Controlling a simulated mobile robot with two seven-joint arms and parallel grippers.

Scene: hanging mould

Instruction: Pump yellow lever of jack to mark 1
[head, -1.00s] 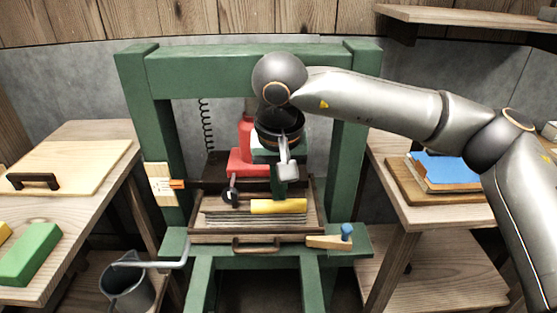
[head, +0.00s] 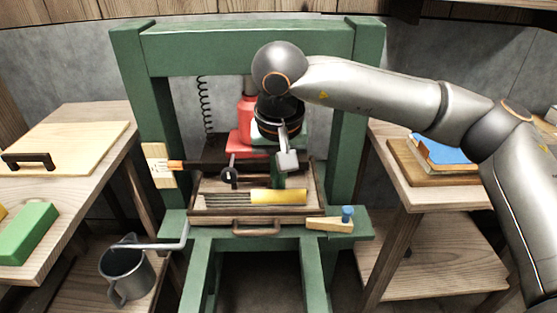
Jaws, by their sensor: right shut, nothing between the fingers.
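The red jack (head: 241,138) stands inside the green press frame, partly hidden behind my right arm. Its yellow lever (head: 278,197) lies roughly level in front, above the wooden tray (head: 205,215). My right gripper (head: 282,178) points down just over the yellow lever, shut and empty; I cannot tell if it touches the lever. A pale marked plate (head: 159,166) is on the left post, with an orange pointer (head: 175,165) near its middle height. The marks are too small to read. My left gripper is not in view.
The green frame (head: 250,50) surrounds the jack. A wedge with a blue knob (head: 347,213) sits at the front right. A metal jug (head: 126,272) stands low at left. Side tables hold a board (head: 80,145), a green block (head: 28,232) and a blue-topped stack (head: 445,152).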

